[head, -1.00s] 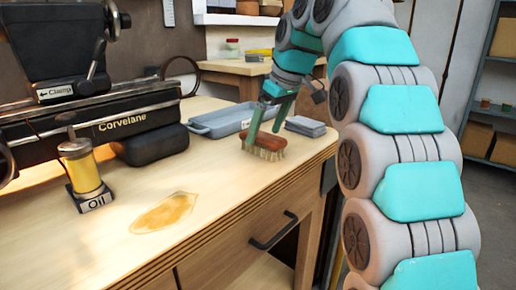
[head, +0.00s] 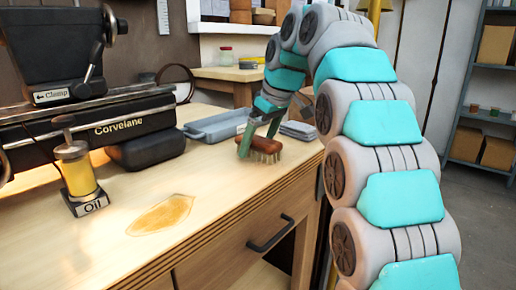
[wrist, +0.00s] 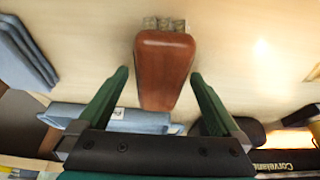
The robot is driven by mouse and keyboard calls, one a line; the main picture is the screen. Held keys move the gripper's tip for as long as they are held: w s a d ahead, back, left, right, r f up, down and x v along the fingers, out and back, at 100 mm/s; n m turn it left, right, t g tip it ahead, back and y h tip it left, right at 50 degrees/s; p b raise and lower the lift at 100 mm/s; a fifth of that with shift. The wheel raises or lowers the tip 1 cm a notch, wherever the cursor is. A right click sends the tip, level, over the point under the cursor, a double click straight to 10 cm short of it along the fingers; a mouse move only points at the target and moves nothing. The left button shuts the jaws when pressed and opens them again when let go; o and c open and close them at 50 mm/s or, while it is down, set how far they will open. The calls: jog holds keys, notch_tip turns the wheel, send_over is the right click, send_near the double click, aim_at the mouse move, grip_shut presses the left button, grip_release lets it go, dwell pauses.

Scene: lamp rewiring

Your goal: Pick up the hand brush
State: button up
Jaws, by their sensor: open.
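The hand brush (head: 264,147) has a reddish-brown wooden back and pale bristles. It rests bristles down on the wooden workbench, near its front right edge. In the wrist view the brush (wrist: 164,68) lies between the two green fingers, with a strip of bristles showing at its far end. My gripper (head: 252,150) is low at the brush, and its open fingers (wrist: 158,76) stand on either side with a visible gap to each side of the wood. Whether a fingertip touches the bench is unclear.
A blue-grey tray (head: 215,126) lies behind the brush, and folded grey cloths (head: 299,130) lie to its right. An oil can (head: 79,180), an oil spill (head: 162,214) and the Corvelane machine (head: 110,128) are on the left. Bare bench lies in front of the brush.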

jog(key=shift+c, duration=0.4)
jog(key=c, duration=1.5)
